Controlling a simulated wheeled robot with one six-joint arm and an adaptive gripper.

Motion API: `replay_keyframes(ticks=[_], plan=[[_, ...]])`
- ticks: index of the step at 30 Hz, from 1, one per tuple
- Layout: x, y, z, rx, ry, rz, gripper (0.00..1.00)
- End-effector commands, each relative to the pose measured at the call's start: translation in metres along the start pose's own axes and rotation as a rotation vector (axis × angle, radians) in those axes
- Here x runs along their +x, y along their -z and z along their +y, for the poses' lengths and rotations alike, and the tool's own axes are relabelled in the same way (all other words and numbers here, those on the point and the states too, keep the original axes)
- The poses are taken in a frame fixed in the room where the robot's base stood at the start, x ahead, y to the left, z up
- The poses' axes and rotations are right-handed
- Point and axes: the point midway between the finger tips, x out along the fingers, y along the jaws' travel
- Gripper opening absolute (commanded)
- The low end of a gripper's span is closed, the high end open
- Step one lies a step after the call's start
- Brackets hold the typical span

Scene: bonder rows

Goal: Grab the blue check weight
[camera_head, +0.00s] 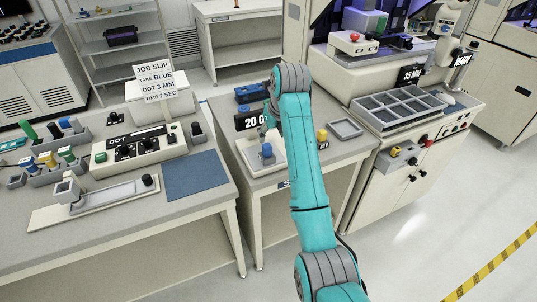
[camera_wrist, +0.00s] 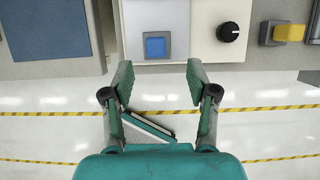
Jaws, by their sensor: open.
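The blue check weight (camera_head: 267,150) stands on the pale scale on the middle bench, left of my arm in the head view. In the wrist view its blue square top (camera_wrist: 155,47) shows on a light grey plate. My gripper (camera_wrist: 159,78) is open and empty. Its two fingers are spread left and right, with the weight lying just beyond the tips, roughly centred between them. In the head view my gripper is mostly hidden behind my arm, close to the display reading 20 G.
A black knob (camera_wrist: 228,32) sits right of the weight, and a yellow block (camera_wrist: 290,33) lies further right. An empty grey tray (camera_head: 345,128) is on the same bench. A blue mat (camera_head: 196,174) lies on the left bench. The floor in front of the benches is clear.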

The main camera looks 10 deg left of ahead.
Motion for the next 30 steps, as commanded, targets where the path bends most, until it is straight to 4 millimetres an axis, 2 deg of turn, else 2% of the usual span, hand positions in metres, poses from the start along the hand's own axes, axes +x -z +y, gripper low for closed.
replay_keyframes(ticks=[3,11,21,30], plan=[[0.018,0.001,0.000,-0.001,0.000,0.002,0.58],[0.035,0.001,0.001,-0.002,0.000,0.001,0.58],[0.077,0.003,0.005,-0.002,0.000,0.000,0.58],[0.082,0.003,0.005,-0.002,0.000,-0.002,0.58]])
